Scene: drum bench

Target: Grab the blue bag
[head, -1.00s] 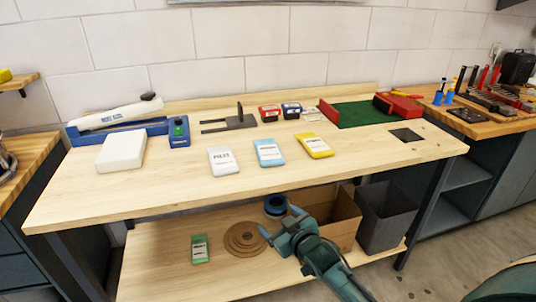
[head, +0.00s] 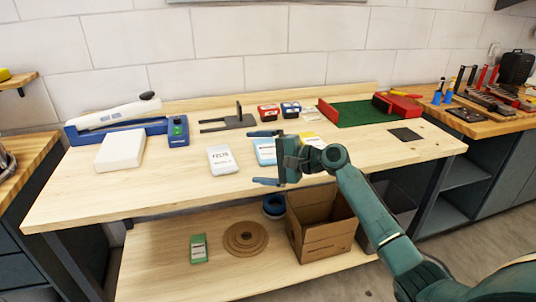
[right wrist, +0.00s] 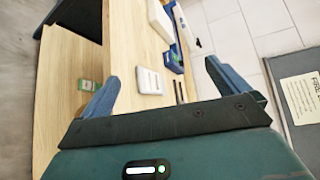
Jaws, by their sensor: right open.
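The light blue bag (head: 264,148) lies flat on the bench top, in the middle of a row of three bags. My right gripper (head: 260,158) is open and empty, its fingers pointing left in the head view, one above the other. It overlaps the bag there and hides its right and lower parts; I cannot tell the height between them. In the right wrist view my open fingers (right wrist: 160,78) show with a white bag (right wrist: 149,81) beyond them; the blue bag is not visible there. My left gripper is not in view.
A white bag (head: 222,159) lies left of the blue one. A white block (head: 121,150) and blue device (head: 178,131) stand further left. A cardboard box (head: 318,225) sits on the lower shelf.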

